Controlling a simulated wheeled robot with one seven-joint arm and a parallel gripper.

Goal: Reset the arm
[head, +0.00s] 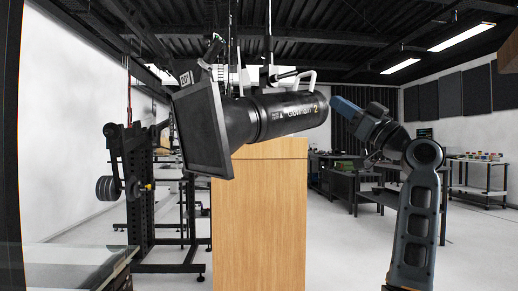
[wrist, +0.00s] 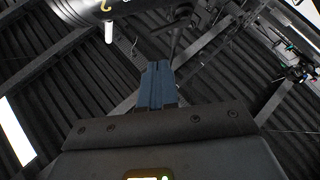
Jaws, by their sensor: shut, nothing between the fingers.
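My gripper (head: 346,107) shows in the head view at the end of my raised arm, right of centre. Its blue fingers point up and to the left, close to the rear end of a hanging black camera-like device (head: 290,112). In the wrist view my gripper (wrist: 158,68) points up toward the ceiling. Its blue fingers are together with nothing between them. Part of the black device (wrist: 75,10) shows at the top left of the wrist view. I cannot tell whether the fingertips touch it.
A tall wooden block (head: 260,215) stands below the device. A black rack with weights (head: 135,185) is at left, and a glass-topped table (head: 75,270) at lower left. Dark workbenches (head: 340,182) and a shelf table (head: 480,178) stand behind at right. Floor between is clear.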

